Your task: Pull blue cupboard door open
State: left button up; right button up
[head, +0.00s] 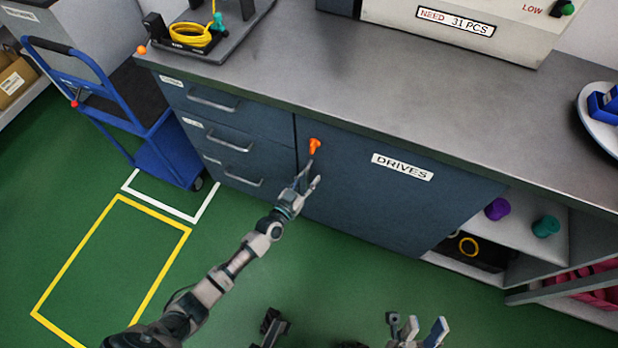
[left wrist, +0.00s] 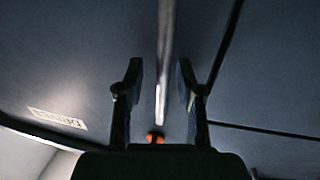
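The blue cupboard door (head: 385,205), labelled DRIVES, is closed flush in the bench front. My left gripper (head: 311,174) is at the door's left side, just below an orange knob-like piece (head: 314,146). In the left wrist view, a straight metal bar handle (left wrist: 165,50) on the door runs between the two spread fingers of the left gripper (left wrist: 161,85). I see a gap on both sides of the bar; its depth relative to the fingertips is unclear. My right gripper (head: 422,328) is low in the head view, fingers apart and empty, away from the door.
Drawers with handles (head: 232,138) are left of the door. Open shelves (head: 525,235) with purple and teal pieces are to its right. A blue trolley (head: 165,150) stands at the left. Green floor (head: 310,270) in front of the door is clear.

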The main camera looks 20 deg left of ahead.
pick_arm(q)
jog(key=shift+a, duration=0.25)
grip_shut()
